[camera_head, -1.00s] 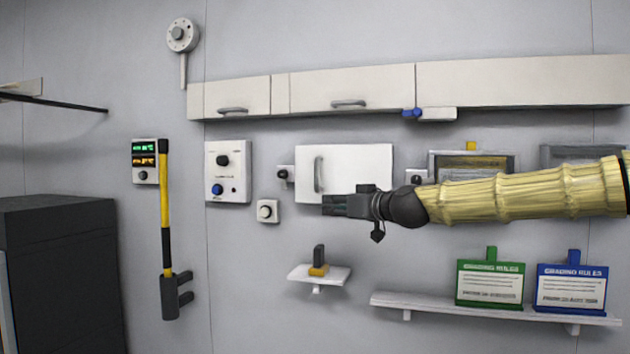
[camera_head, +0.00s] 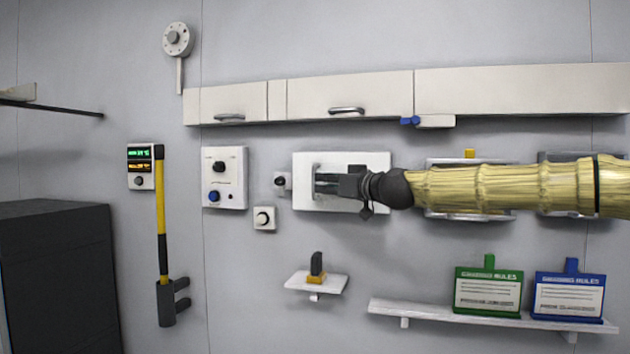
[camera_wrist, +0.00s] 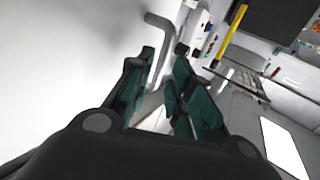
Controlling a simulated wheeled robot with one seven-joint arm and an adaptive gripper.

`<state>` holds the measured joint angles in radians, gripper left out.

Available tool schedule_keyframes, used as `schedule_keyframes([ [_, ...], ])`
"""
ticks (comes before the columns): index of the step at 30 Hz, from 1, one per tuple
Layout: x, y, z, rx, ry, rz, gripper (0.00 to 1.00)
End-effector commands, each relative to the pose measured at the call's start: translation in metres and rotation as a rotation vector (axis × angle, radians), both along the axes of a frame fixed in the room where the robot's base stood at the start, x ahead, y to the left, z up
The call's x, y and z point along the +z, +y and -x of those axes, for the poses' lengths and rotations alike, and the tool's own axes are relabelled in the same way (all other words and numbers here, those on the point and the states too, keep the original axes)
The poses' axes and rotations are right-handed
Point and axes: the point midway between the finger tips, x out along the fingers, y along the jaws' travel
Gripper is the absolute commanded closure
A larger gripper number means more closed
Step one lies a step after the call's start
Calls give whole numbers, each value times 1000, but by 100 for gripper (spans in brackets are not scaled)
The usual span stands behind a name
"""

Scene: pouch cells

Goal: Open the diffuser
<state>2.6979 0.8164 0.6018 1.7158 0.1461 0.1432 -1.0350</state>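A white square door panel (camera_head: 365,160) with a grey bar handle is on the wall in the middle of the head view. No label shows which fitting is the diffuser. My gripper (camera_head: 326,182) is in front of the panel's left part, over its handle, and hides most of it. In the wrist view my gripper (camera_wrist: 160,95) is open, its dark green finger pads apart. The grey handle (camera_wrist: 162,48) reaches down between the fingertips, and I cannot tell whether either finger touches it. The panel looks shut.
Long overhead cabinets (camera_head: 350,95) run above. A knob box (camera_head: 224,178), a small switch (camera_head: 264,218) and a yellow-and-black pole tool (camera_head: 161,220) are to the left. A small shelf (camera_head: 317,284) and a sign shelf (camera_head: 440,314) are below.

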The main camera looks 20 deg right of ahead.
Motion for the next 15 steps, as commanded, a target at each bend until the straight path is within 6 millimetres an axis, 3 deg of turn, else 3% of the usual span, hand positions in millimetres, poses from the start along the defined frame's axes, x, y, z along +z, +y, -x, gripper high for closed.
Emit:
schedule_keyframes([
  [15,1,16,-41,0,1,1,79],
])
